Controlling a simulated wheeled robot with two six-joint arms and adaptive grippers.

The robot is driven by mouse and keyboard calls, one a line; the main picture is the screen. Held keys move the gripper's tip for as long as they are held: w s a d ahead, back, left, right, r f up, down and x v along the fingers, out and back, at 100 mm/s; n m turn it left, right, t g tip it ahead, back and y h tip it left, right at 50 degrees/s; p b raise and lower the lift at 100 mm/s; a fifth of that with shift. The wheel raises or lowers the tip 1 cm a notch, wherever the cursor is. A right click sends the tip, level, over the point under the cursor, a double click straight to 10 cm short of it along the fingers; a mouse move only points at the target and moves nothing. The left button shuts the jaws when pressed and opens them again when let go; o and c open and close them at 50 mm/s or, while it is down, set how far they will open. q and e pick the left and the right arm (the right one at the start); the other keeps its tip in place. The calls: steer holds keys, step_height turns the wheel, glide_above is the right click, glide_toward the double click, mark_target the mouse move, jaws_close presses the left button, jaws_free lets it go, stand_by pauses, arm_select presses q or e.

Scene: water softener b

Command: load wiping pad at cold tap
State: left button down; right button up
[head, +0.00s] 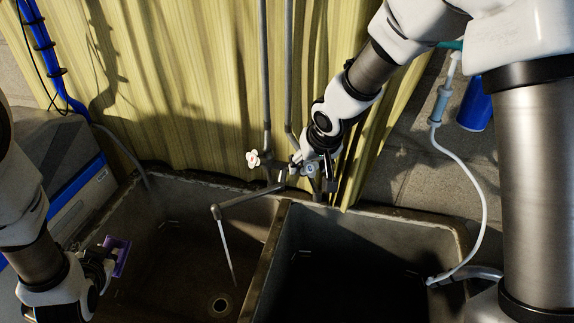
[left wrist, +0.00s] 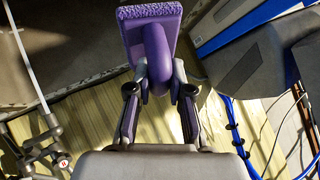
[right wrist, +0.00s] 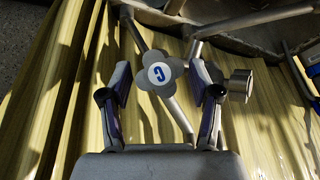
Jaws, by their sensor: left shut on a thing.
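My left gripper (head: 103,266) is shut on the handle of the purple wiping pad (head: 121,257), over the left part of the left basin. In the left wrist view the pad's (left wrist: 150,28) rough flat face points away from the gripper (left wrist: 158,88). My right gripper (head: 306,167) is at the cold tap (head: 310,170). In the right wrist view the grey cold tap handle (right wrist: 161,74), marked with a blue C, lies between the spread fingers of the gripper (right wrist: 160,85). A thin water stream (head: 227,250) falls from the spout (head: 245,199).
The double sink has a left basin (head: 165,235) with a drain and a dark right basin (head: 350,255), split by a divider (head: 268,260). The other tap handle (head: 253,159) is left of the cold tap. A white hose (head: 484,190) hangs at right. Yellow panelling (head: 185,80) stands behind.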

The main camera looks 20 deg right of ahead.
steer(key=v, duration=1.2)
steer(key=shift+w+f, duration=0.1)
